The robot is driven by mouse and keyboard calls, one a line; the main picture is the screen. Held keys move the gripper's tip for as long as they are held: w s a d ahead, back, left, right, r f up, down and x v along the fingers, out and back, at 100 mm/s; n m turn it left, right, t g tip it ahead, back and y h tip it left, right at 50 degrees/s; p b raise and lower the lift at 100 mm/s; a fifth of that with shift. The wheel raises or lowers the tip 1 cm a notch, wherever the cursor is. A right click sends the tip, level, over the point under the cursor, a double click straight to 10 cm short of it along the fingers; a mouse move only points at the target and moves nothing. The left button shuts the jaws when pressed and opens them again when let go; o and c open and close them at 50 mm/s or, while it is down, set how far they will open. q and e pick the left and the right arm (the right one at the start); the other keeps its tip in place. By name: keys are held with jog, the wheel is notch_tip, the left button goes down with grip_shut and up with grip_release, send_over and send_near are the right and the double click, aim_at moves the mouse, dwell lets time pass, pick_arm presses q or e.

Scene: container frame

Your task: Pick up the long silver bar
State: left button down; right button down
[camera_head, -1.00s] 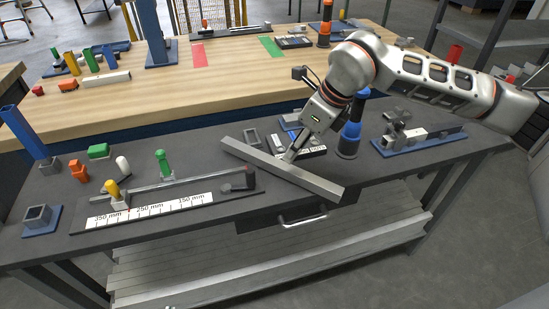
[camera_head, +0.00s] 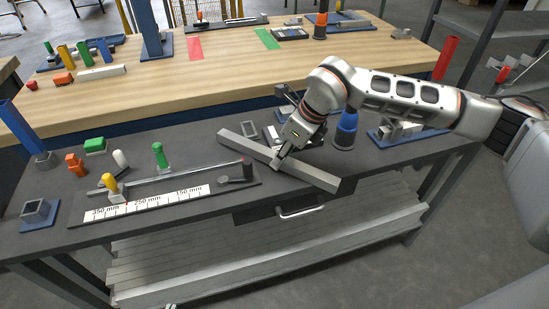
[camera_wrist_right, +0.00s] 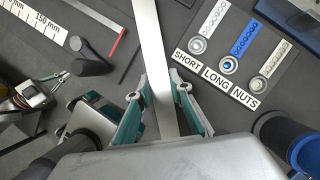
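The long silver bar (camera_head: 310,174) lies slantwise on the dark front table, its right end near the front edge. My right gripper (camera_head: 277,165) is down at the middle of the bar. In the right wrist view the bar (camera_wrist_right: 152,40) runs between the two teal fingertips (camera_wrist_right: 161,92), one on each side. The fingers look open, with narrow gaps beside the bar. What looks like my left gripper (camera_wrist_right: 38,92) shows small at the left edge of the right wrist view; its opening is unclear.
A ruler fixture (camera_head: 150,203) lies left of the bar. A blue-and-black cylinder (camera_head: 345,130) stands right of the gripper. Trays labelled SHORT, LONG and NUTS (camera_wrist_right: 215,80) lie close to the bar. A drawer handle (camera_head: 302,211) sits below the table edge.

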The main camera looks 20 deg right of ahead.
pick_arm(q)
jog(key=shift+s+f, duration=0.2)
pick_arm(e)
jog(key=shift+r, duration=0.55)
pick_arm(q)
jog(key=shift+w+r+p, duration=0.1)
jog(key=shift+r+p, duration=0.2)
jog(key=shift+r, duration=0.15)
pick_arm(e)
notch_tip(320, 180, up, 19)
pick_arm(q)
notch_tip(320, 180, up, 6)
jog(key=a+p, duration=0.2)
jog(key=p, duration=0.7)
jog(key=shift+s+r+y, duration=0.2)
jog(key=shift+s+y, duration=0.1)
pick_arm(e)
jog(key=n+g, duration=0.1)
jog(key=n, duration=0.3)
jog(key=n+g+y, duration=0.1)
jog(key=n+g, duration=0.1)
jog(key=n, duration=0.3)
jog(key=shift+n, duration=0.3)
pick_arm(q)
jog(key=shift+r, duration=0.1)
